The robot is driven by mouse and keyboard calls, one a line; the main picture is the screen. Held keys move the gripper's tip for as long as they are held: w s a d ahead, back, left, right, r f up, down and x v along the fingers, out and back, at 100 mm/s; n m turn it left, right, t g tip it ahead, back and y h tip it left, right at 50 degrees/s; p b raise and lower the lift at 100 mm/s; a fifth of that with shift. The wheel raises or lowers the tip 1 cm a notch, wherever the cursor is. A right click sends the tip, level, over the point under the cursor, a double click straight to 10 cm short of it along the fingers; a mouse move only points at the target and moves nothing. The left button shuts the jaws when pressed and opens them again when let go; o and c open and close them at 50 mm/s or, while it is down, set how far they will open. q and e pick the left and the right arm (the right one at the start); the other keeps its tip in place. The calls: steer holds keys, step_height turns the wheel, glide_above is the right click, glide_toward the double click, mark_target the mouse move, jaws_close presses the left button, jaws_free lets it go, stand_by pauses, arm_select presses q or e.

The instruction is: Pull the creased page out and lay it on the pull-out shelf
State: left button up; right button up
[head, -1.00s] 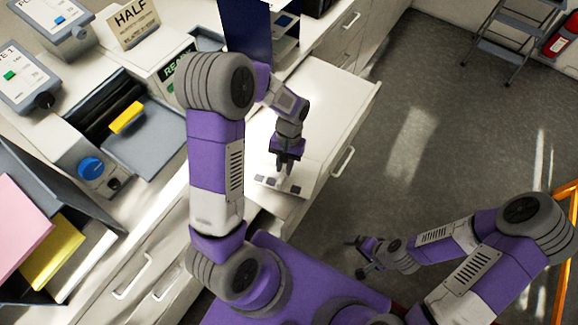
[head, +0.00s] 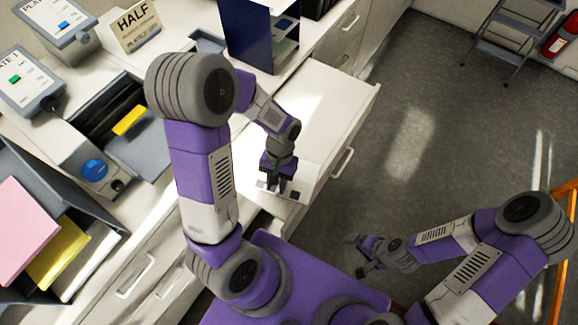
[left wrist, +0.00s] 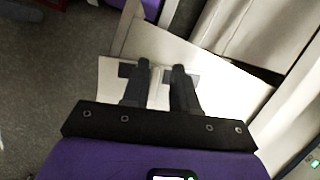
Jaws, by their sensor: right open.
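The pull-out shelf (head: 325,110) is a pale panel drawn out from the counter. A pale page with dark grey blocks (head: 292,194) lies at the shelf's near end, partly hidden by my left gripper. No crease can be made out. My left gripper (head: 280,186) is right over the page, pointing down at it. In the left wrist view, its two fingers (left wrist: 161,68) stand apart, with the pale page (left wrist: 112,88) and its dark blocks behind them. I cannot tell whether the fingertips touch the page. My right gripper (head: 358,255) is open and empty over the floor.
A dark blue upright holder (head: 252,38) stands on the counter behind the shelf. A grey tray with a yellow block (head: 129,120) and a folder rack with pink (head: 22,228) and yellow sheets are at the left. Open floor (head: 440,130) lies right of the shelf.

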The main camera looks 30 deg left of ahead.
arm_select(q)
steer(key=shift+s+r, duration=0.1)
steer(key=shift+s, duration=0.25)
steer(key=shift+r, duration=0.1)
step_height(320, 180, up, 7)
steer(key=s+p, duration=0.2)
steer(key=p, duration=0.3)
steer(key=shift+s+d, duration=0.3)
steer(key=shift+s, duration=0.05)
